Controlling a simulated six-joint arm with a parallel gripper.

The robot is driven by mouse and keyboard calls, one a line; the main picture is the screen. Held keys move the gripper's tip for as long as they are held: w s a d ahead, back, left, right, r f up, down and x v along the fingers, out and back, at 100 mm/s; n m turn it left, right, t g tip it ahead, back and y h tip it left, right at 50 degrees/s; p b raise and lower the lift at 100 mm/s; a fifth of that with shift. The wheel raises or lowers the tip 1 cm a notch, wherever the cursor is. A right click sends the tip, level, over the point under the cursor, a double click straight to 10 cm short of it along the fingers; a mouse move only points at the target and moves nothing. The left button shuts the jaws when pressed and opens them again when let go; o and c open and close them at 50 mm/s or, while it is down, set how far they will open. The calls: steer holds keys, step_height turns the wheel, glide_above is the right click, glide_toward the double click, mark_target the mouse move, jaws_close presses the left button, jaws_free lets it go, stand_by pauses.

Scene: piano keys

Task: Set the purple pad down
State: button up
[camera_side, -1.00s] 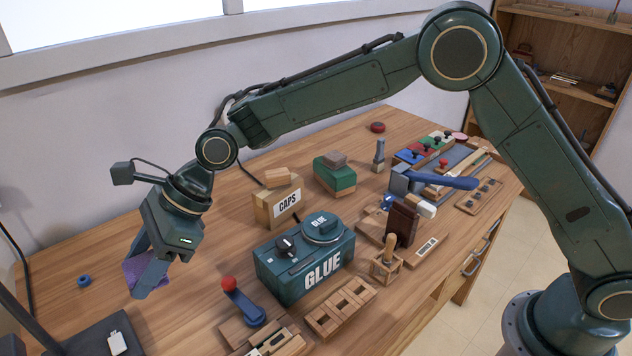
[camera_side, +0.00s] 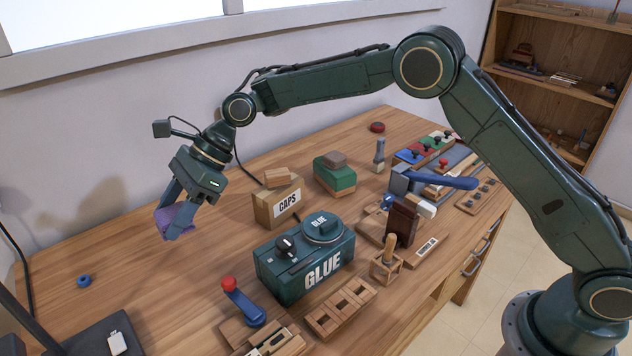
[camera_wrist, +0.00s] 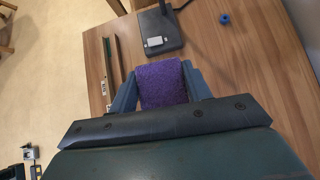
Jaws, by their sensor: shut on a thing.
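The purple pad (camera_side: 175,220) is a rough, block-like piece held between the two fingers of my gripper (camera_side: 172,213). It also shows in the wrist view (camera_wrist: 161,84), with a blue-grey finger on each side of it. My gripper is shut on the pad and holds it in the air above the left part of the wooden bench (camera_side: 130,275). In the side view the fingers cover part of the pad.
A green GLUE box (camera_side: 303,262) and a cardboard CAPS box (camera_side: 277,200) stand right of my gripper. A blue ring (camera_side: 84,281) and a dark lamp base (camera_side: 95,338) are at the left. The bench between the ring and the GLUE box is clear.

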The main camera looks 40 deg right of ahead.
steer(key=w+d, duration=0.4)
steer(key=d, duration=0.6)
steer(key=shift+w+d+f+n, duration=0.2)
steer(key=shift+w+d+n, duration=0.05)
steer(key=shift+w+n, duration=0.15)
steer(key=shift+f, duration=0.15)
step_height(320, 180, down, 20)
steer(key=shift+r, duration=0.15)
stand_by(0.4)
steer(key=o, duration=1)
steer(key=shift+c, duration=0.2)
